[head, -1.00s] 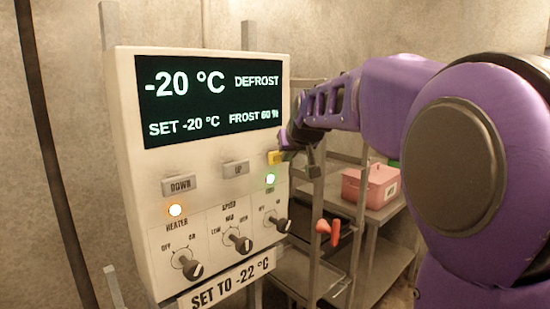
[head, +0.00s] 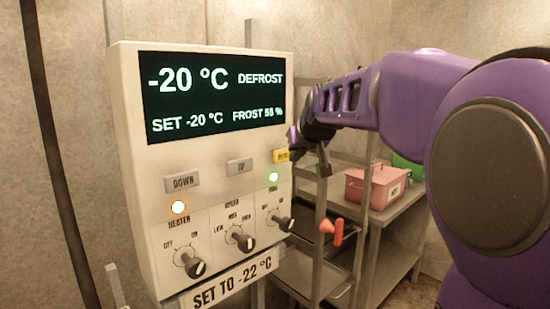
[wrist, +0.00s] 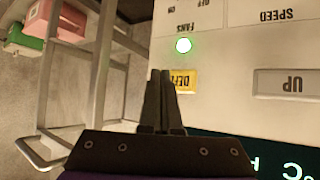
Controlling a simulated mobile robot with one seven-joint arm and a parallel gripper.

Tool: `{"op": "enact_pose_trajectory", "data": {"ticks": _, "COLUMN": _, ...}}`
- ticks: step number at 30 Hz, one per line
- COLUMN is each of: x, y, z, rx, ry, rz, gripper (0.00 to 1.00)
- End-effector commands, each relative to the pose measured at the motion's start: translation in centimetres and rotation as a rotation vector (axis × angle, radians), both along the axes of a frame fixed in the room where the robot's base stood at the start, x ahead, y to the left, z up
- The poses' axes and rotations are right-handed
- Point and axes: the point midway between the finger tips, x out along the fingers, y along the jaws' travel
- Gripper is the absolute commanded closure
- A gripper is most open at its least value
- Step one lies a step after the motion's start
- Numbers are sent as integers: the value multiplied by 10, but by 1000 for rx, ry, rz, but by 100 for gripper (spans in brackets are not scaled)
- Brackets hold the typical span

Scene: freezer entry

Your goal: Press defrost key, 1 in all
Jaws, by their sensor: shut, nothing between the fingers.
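The white control panel (head: 200,165) has a dark display (head: 212,99) reading -20 °C, DEFROST, SET -20 °C, FROST 55 %. The yellow defrost key (head: 281,156) is at the panel's right edge below the display. In the wrist view the key (wrist: 184,81) shows upside down, its lettering partly covered by my fingers. My gripper (wrist: 160,74) is shut and empty, its tips beside the key in that view. In the head view my gripper (head: 295,138) is at the panel's right edge, just above and right of the key, with a gap showing.
Grey DOWN (head: 182,182) and UP (head: 239,166) keys sit left of the defrost key. A metal rack with a pink box (head: 378,186) stands behind on the right.

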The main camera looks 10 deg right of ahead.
Motion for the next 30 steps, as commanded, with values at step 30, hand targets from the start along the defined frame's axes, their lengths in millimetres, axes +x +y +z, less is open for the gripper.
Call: {"op": "enact_pose_trajectory", "data": {"ticks": 30, "x": -41, "y": -30, "z": 0, "rx": 0, "ry": 1, "rz": 0, "gripper": 100}}
